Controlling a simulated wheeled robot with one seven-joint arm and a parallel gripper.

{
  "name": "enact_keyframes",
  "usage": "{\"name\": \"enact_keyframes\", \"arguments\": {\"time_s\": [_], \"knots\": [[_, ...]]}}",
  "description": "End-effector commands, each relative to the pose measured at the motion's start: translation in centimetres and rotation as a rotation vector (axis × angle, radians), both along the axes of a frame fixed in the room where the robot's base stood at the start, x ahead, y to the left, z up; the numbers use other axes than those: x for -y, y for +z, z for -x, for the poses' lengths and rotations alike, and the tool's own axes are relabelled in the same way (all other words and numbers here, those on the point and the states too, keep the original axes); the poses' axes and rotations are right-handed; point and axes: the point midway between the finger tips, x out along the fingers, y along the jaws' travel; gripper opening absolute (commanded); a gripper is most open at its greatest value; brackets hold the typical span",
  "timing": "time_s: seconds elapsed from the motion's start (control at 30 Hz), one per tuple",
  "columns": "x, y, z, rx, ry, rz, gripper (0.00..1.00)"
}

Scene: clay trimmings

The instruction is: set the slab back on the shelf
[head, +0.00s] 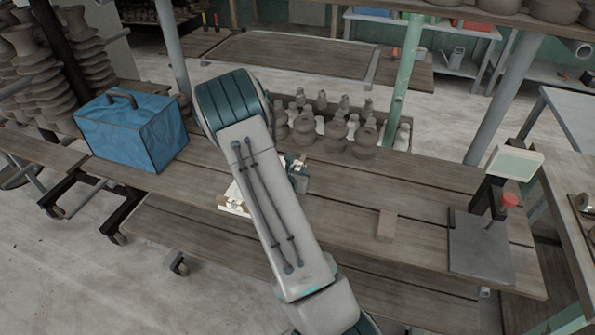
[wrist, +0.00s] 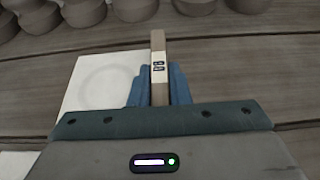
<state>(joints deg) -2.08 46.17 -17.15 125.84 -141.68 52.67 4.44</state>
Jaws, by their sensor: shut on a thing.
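My gripper (wrist: 158,88) is shut on a thin grey-brown slab (wrist: 159,46), which stands on edge between the blue fingers in the wrist view. A white label with dark marks is on the slab's near edge. In the head view my gripper (head: 298,176) is over the wooden shelf (head: 340,215), mostly behind my arm, and I cannot make out the slab there. I cannot tell whether the slab touches the shelf boards.
A white square plate with a round mark (wrist: 88,92) lies left of the slab. Clay pots (head: 335,135) stand behind. A small brown block (head: 386,225), a scale-like device (head: 482,245) and a blue box (head: 132,130) are also on the shelf. Boards between block and device are bare.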

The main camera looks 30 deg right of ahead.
Motion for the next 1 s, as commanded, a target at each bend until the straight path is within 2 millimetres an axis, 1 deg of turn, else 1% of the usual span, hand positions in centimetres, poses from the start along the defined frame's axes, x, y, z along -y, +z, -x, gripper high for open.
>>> {"name": "enact_keyframes", "arguments": {"time_s": [0.03, 0.07, 0.1, 0.13, 0.4, 0.53, 0.63, 1.0], "knots": [[0.0, -0.3, 0.0, 0.003, -0.001, 0.000, 0.00], [0.0, -0.2, 0.0, 0.000, 0.000, 0.000, 0.22], [0.0, -0.2, 0.0, 0.000, 0.000, 0.000, 0.33], [0.0, -0.2, 0.0, -0.001, 0.000, -0.001, 0.38], [0.0, -0.1, 0.0, -0.001, 0.000, -0.001, 0.38], [0.0, 0.4, 0.0, -0.001, 0.000, 0.000, 0.38], [-1.1, 0.6, 0.8, 0.000, 0.001, -0.003, 0.38], [-6.3, 3.4, 5.3, 0.000, 0.003, -0.001, 0.38]]}}
